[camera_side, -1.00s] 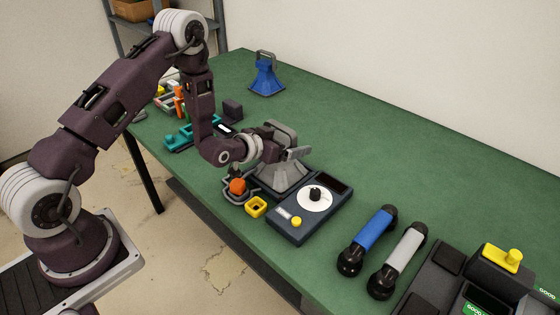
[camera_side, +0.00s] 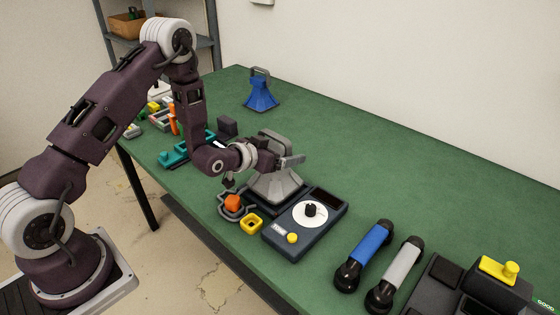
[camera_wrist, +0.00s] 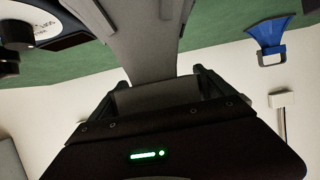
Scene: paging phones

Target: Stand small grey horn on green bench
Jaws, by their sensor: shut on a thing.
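The small grey horn (camera_side: 278,183) is upright, flared end down, over the green bench (camera_side: 420,190), just behind the dark dial box. My gripper (camera_side: 272,157) is shut on its upper part, near the handle. A dark patch shows under the horn's rim; it seems slightly above the bench, but I cannot tell the gap for sure. In the wrist view the horn's grey side (camera_wrist: 140,38) runs up from between my gripper's fingers (camera_wrist: 160,95). The wider end is cut off by the frame's top edge.
A blue horn (camera_side: 261,93) stands at the back. Blue (camera_side: 368,246) and grey (camera_side: 401,262) handsets lie right.

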